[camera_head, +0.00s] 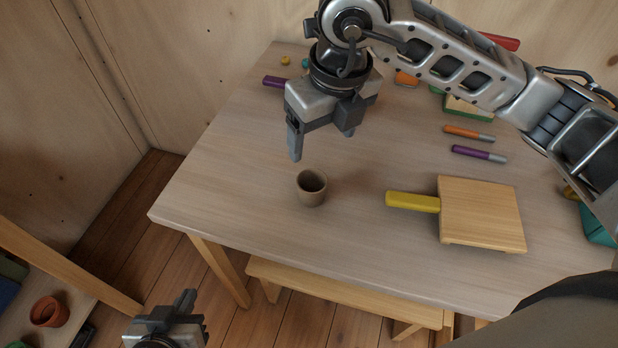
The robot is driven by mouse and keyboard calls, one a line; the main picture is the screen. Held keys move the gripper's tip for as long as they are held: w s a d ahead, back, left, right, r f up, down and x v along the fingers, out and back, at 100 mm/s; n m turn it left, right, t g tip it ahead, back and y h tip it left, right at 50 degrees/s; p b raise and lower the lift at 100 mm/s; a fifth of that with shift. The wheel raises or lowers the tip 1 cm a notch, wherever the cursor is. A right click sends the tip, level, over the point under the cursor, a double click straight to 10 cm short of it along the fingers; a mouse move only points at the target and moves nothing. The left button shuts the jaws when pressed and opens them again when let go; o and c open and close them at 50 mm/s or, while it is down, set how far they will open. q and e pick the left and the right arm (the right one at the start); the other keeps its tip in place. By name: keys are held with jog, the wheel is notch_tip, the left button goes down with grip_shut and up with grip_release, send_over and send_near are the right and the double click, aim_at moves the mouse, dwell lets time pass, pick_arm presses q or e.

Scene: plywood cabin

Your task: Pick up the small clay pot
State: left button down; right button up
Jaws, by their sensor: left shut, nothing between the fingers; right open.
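A small grey-brown clay pot (311,190) stands upright on the table near its left front edge, its dark opening facing up. A reddish terracotta pot (48,312) is at the lower left on a low shelf. My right gripper (322,146) reaches in from the right above the table, fingers pointing down, open and empty. Its fingertips are above and slightly behind the grey-brown pot, apart from it. My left gripper (185,312) is at the bottom left, in front of the table and right of the terracotta pot, shut and empty.
A wooden board (482,215) with a yellow handle lies right of the grey-brown pot. The wooden table (250,140) is clear around the pot. A bench (345,293) stands below the front edge.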

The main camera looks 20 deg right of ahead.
aim_at(312, 180)
jog(key=f, duration=0.3)
jog(key=w+f, duration=0.1)
jog(key=f, duration=0.6)
jog(key=shift+w+f, duration=0.15)
jog(key=shift+w, duration=0.1)
jog(key=shift+w+a+f+p, duration=0.15)
jog(key=shift+a+f+p, duration=0.05)
jog(key=shift+f, duration=0.65)
jog(key=shift+w+a+f+p, duration=0.1)
jog(key=shift+a+f+p, duration=0.15)
jog(key=shift+f, duration=0.65)
jog(key=shift+w+a+f+p, duration=0.15)
jog(key=shift+f+p, duration=0.05)
jog(key=shift+f, duration=0.65)
jog(key=c, duration=1.1)
